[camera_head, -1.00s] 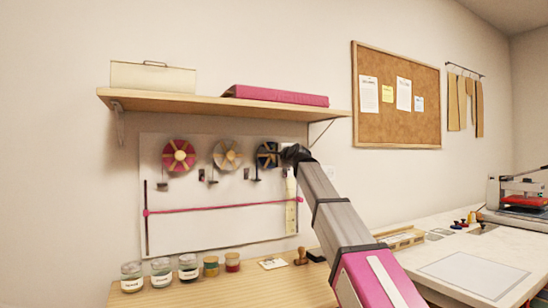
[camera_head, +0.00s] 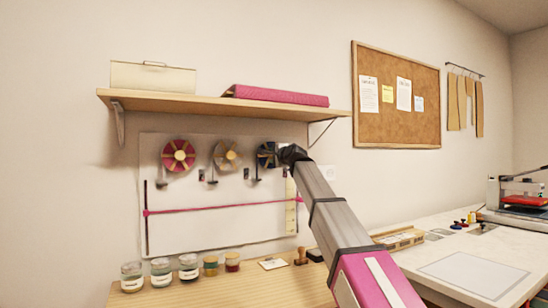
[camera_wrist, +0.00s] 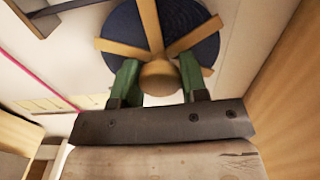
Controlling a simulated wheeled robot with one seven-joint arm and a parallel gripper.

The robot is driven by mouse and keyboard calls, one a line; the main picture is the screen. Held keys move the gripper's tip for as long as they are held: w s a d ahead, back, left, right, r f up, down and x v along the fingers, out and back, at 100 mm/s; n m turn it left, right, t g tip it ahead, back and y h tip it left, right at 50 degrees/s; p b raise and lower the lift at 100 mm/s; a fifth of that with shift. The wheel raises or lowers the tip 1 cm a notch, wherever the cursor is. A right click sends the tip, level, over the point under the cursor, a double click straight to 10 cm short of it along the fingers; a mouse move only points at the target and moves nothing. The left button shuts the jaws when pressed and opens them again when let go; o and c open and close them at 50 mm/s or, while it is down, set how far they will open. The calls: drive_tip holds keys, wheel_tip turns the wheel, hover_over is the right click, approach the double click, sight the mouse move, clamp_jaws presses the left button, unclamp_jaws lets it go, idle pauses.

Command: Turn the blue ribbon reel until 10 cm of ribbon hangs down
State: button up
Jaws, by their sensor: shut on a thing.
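The blue ribbon reel (camera_head: 264,156) is the right one of three reels on the white wall panel, partly hidden by my arm. In the wrist view the dark blue reel (camera_wrist: 190,22) has wooden spokes and a round wooden hub knob (camera_wrist: 160,78). My gripper (camera_wrist: 160,82) has its green fingers on either side of this knob, shut on it. In the head view my gripper is mostly hidden behind the dark wrist (camera_head: 290,154). I cannot make out how much blue ribbon hangs down.
A pink reel (camera_head: 178,156) and a tan reel (camera_head: 226,155) hang to the left. A pink bar (camera_head: 220,207) crosses the panel below, near a pale ruler strip (camera_head: 291,205). A wooden shelf (camera_head: 220,105) is above. Jars (camera_head: 161,271) stand on the table below.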

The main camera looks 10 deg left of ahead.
drive_tip(key=n, duration=1.3)
drive_tip(key=shift+n, duration=2.5)
drive_tip(key=o, duration=0.9)
drive_tip(key=shift+o, duration=0.2)
drive_tip(key=shift+s, duration=0.1)
